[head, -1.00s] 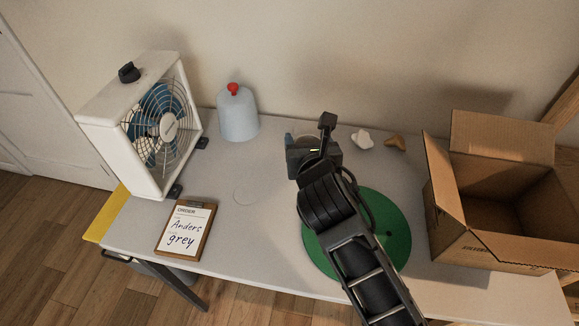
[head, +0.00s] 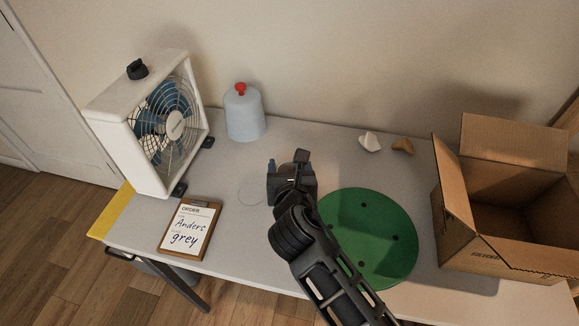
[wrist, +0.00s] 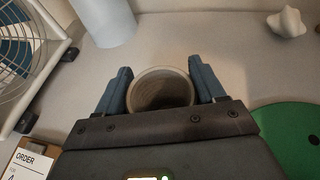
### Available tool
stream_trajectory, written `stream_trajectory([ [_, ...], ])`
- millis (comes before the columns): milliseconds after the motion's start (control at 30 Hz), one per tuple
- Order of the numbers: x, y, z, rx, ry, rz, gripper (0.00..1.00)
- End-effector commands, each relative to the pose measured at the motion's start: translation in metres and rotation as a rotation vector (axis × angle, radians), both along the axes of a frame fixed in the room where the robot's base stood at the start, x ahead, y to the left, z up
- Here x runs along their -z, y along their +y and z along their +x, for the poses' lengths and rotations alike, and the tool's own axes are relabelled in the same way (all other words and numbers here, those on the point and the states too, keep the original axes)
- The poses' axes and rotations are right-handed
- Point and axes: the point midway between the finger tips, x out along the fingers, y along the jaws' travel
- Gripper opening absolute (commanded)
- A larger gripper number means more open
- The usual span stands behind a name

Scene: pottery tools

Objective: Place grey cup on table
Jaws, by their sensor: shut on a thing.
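The grey cup (wrist: 160,88) is between the two blue fingers of my gripper (wrist: 160,92) in the wrist view, with its round open mouth facing the camera. The fingers are shut on it from both sides. In the head view my gripper (head: 272,166) is over the table (head: 330,145), left of the green disc, and my arm hides the cup there. I cannot tell whether the cup's base touches the table.
The green disc (head: 385,225) lies at right, with a cardboard box (head: 465,235) beyond it. A fan (head: 112,110), a pale blue canister (head: 245,120) and an order board (head: 188,228) reading "Anders grey" stand at left. Two small lumps (head: 370,142) (head: 403,146) lie at the back.

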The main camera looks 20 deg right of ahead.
Motion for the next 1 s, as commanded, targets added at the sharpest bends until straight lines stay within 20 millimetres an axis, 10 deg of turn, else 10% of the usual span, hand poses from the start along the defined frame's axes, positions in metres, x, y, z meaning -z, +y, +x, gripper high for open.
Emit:
stream_trajectory([
  [100,0.002,0.0,0.0,0.0,-0.001,0.0,0.31],
  [133,0.003,0.0,0.0,0.0,0.0,0.0,0.7],
  [400,0.002,0.0,0.0,0.0,0.0,0.001,0.94],
  [700,-0.001,0.0,0.0,0.0,0.0,0.001,0.94],
  [1000,-0.017,0.016,-0.046,-0.002,0.001,0.003,0.94],
])
